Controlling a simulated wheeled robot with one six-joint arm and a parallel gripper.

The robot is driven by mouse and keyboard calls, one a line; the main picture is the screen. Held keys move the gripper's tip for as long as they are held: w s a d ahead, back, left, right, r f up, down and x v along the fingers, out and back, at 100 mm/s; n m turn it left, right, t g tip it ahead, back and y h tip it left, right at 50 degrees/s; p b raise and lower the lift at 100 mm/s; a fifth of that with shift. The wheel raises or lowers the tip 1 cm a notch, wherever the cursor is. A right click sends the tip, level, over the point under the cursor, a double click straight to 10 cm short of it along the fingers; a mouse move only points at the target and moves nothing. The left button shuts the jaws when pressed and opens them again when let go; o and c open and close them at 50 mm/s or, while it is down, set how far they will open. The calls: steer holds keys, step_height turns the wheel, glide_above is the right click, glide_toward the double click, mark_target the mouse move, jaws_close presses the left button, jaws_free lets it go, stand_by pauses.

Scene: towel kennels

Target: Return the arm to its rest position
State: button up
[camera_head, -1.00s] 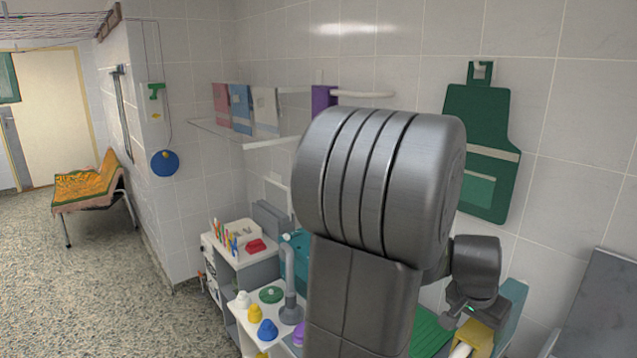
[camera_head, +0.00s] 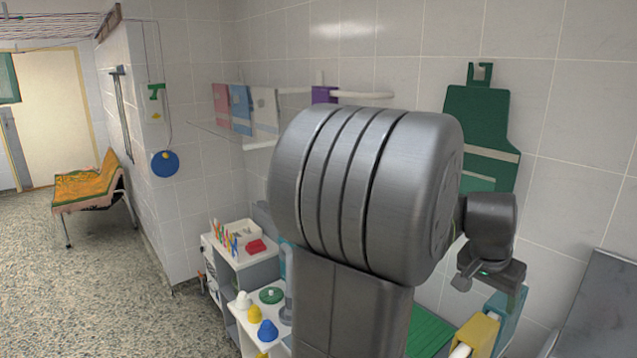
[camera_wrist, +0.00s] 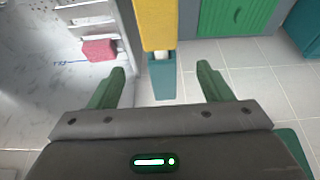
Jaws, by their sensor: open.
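My gripper shows in the wrist view (camera_wrist: 160,88) with its two green fingers spread wide and nothing between them. In the head view the wrist and gripper (camera_head: 490,272) hang at the right, in front of the tiled wall and above a yellow item (camera_head: 476,334). My large grey arm link fills the middle of the head view and hides part of the counter and wall. In the wrist view the yellow item (camera_wrist: 158,25) lies beyond the fingertips, apart from them.
A white shelf unit (camera_head: 245,310) with yellow and blue cone-shaped items stands at lower centre. A green apron (camera_head: 478,125) and several towels (camera_head: 240,108) hang on the wall. An orange-covered bench (camera_head: 88,186) stands at the left. The speckled floor at the left is clear.

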step_height(320, 180, up, 17)
step_height(320, 180, down, 8)
stand_by(0.6)
